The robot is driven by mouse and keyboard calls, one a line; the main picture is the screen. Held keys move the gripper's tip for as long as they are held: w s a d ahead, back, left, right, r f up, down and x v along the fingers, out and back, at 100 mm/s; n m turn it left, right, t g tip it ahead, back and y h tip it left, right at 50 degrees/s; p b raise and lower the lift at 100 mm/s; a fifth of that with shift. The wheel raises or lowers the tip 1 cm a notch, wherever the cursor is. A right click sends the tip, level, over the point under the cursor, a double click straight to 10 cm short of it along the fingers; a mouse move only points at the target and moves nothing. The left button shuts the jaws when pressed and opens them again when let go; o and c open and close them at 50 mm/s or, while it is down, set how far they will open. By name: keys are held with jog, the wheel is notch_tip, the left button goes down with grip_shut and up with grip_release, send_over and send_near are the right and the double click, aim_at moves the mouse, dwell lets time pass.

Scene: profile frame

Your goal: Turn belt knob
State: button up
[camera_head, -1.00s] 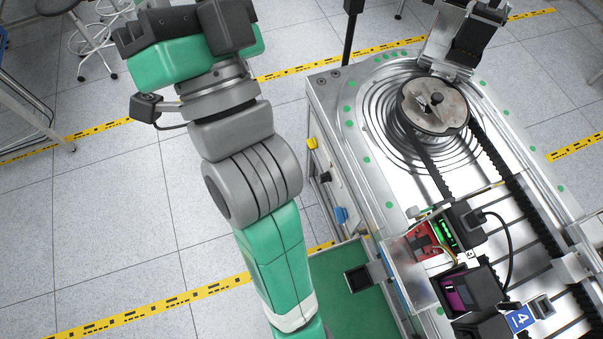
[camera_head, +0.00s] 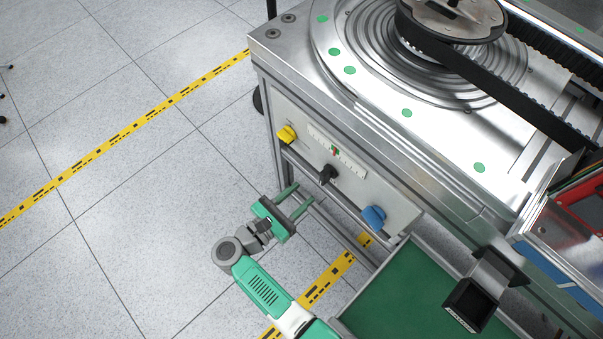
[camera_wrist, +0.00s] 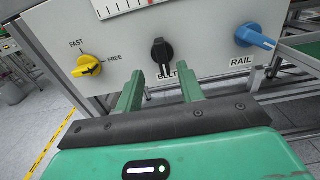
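The belt knob (camera_head: 327,174) is a black knob in the middle of the white control panel on the machine's side. In the wrist view the black knob (camera_wrist: 162,54) sits above the partly covered BELT label, its pointer end toward the label. My gripper (camera_head: 297,196) is green, with two parallel fingers apart and nothing between them. It is in front of the panel, below and left of the knob in the head view. In the wrist view the fingertips of my gripper (camera_wrist: 164,80) lie below the knob, one to each side, apart from it.
A yellow knob (camera_wrist: 86,66) marked FAST and FREE is left of the black one. A blue knob (camera_wrist: 254,37) marked RAIL is right. A scale (camera_head: 337,150) is above. A green-floored tray (camera_head: 405,290) and a black holder (camera_head: 472,303) stand to the right.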

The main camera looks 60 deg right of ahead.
aim_at(321, 177)
jog(key=x, duration=0.4)
jog(key=b+x, duration=0.1)
jog(key=x, duration=0.3)
jog(key=shift+s+a+r, duration=0.1)
jog(key=shift+s+r, duration=0.05)
jog(key=shift+r, duration=0.05)
grip_shut()
